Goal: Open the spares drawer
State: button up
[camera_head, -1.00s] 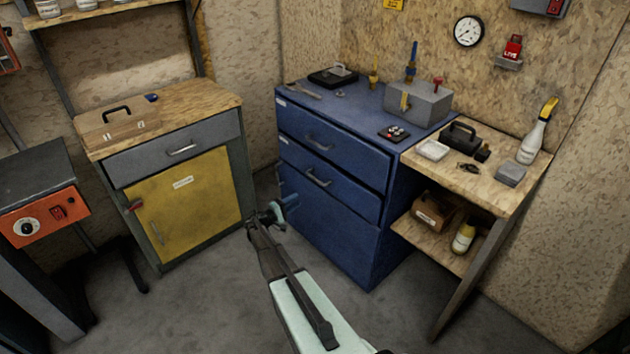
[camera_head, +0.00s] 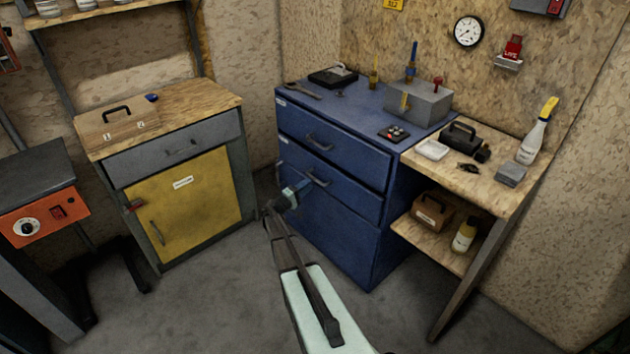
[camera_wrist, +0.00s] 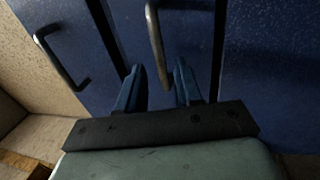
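The blue cabinet (camera_head: 330,235) has an upper drawer (camera_head: 350,155) and a lower drawer (camera_head: 345,195), both looking shut. Their labels are too small to read, so I cannot tell which is the spares drawer. My gripper (camera_head: 301,187) is just left of the lower drawer's bar handle (camera_head: 319,179). In the wrist view, my gripper's two blue fingers (camera_wrist: 158,68) are apart, and the near end of that handle (camera_wrist: 157,45) shows between their tips. I cannot tell whether they touch it. The upper drawer's handle (camera_wrist: 62,65) is at the left there.
A wooden bench (camera_head: 470,185) with a lower shelf adjoins the cabinet on the right. A grey-drawered cabinet with a yellow door (camera_head: 185,205) stands at left. A grey box (camera_head: 418,100) and tools are on the blue top.

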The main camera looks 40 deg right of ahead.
aim_at(315, 179)
jog(key=shift+d+r, duration=0.2)
jog(key=shift+d, duration=0.7)
jog(key=shift+d+r, duration=0.15)
jog(key=shift+d, duration=0.8)
jog(key=shift+d+r, duration=0.2)
jog(key=shift+d, duration=0.7)
jog(key=shift+c, duration=0.2)
grip_shut()
